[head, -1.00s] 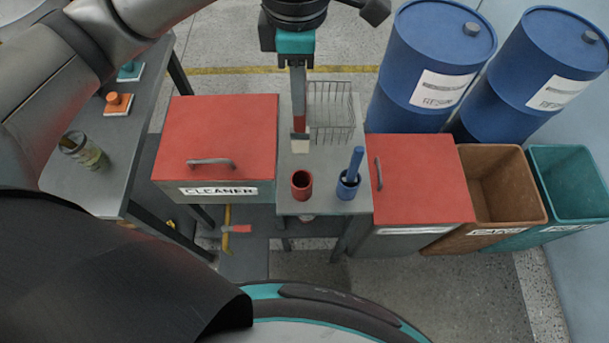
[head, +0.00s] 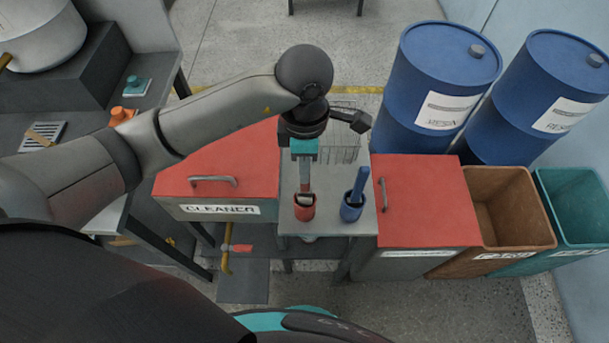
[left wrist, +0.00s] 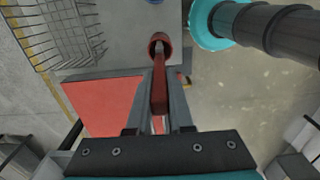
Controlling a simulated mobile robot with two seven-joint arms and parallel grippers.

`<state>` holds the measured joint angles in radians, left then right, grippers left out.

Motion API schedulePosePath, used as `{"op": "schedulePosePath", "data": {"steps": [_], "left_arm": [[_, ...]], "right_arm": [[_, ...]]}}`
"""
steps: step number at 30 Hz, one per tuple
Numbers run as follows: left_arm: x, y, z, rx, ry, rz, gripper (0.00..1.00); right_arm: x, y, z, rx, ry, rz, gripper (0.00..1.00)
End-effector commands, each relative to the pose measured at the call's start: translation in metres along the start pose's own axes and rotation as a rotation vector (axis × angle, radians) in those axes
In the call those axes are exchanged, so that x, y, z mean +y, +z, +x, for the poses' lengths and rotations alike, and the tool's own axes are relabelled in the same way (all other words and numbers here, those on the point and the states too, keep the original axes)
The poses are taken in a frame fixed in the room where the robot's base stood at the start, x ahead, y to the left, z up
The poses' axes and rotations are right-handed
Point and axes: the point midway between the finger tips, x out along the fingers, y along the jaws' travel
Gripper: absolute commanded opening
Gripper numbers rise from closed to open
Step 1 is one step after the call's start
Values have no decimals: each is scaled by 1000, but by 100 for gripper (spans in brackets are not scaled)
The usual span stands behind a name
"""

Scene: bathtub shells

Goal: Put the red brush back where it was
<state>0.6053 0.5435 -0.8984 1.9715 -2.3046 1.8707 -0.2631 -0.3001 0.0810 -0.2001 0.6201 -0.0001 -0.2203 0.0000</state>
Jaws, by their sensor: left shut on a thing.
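My left gripper (head: 304,160) is shut on the red brush (head: 304,181), above the small grey table, pointing down. The brush is roughly upright, and its pale end lines up with the mouth of the red cup (head: 304,212). I cannot tell how deep that end sits in the cup. In the left wrist view the brush (left wrist: 159,92) lies between the two fingers (left wrist: 159,120) and its far end meets the mouth of the red cup (left wrist: 152,38). My right gripper is not in view.
A blue cup (head: 351,213) with a blue brush (head: 359,182) stands right of the red cup. A wire basket (head: 340,152) is behind. Red-lidded boxes flank the table: the cleaner box (head: 250,160) left, another (head: 425,200) right. Blue drums (head: 440,90) stand back right.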

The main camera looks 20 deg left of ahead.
Motion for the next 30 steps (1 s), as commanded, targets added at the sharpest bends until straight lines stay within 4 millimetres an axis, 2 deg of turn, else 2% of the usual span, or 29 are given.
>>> {"op": "schedulePosePath", "data": {"steps": [9,21,22,30], "left_arm": [[-1,0,40,1,-2,-1,0],[0,0,47,0,1,1,0],[0,0,47,1,1,1,22],[0,0,46,1,0,0,49]], "right_arm": [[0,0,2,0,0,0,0],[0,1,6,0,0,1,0],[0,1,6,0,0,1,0],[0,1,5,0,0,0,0]]}}
